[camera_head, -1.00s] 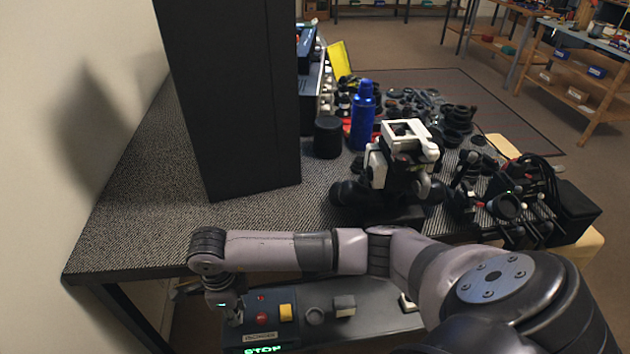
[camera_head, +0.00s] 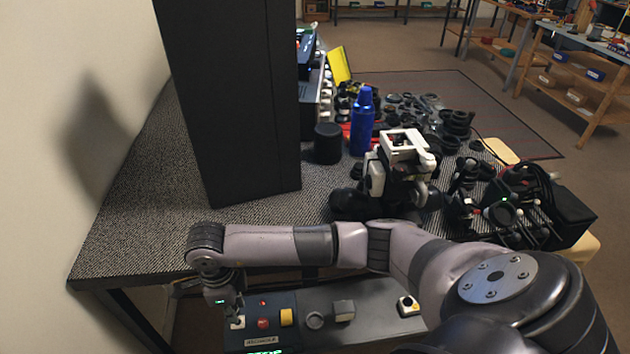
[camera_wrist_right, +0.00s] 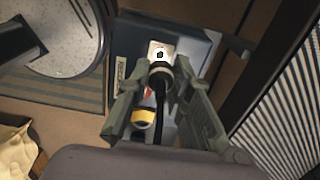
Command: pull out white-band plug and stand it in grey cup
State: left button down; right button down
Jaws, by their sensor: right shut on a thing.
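My right gripper (camera_head: 230,307) hangs over the left end of a dark control box (camera_head: 375,296). In the right wrist view the gripper (camera_wrist_right: 165,100) is shut on a dark plug (camera_wrist_right: 160,76) with a pale band and a black cable. Beyond the plug a white socket plate (camera_wrist_right: 160,51) shows a dark hole, so the plug looks clear of it; the exact gap is hard to judge. The plate also shows just under the gripper in the head view (camera_head: 237,323). A round grey cup-like part (camera_head: 314,320) is on the box to the right. My left gripper is out of view.
Beside the plate are a red button (camera_head: 263,323) and a yellow block (camera_head: 286,317). A grey block (camera_head: 344,311) and a white plate with a dark knob (camera_head: 408,306) are further right. The textured table (camera_head: 150,230) lies behind, with a tall black panel (camera_head: 230,100).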

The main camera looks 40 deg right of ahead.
jog(key=shift+r+p, duration=0.65)
jog(key=shift+r, duration=0.5)
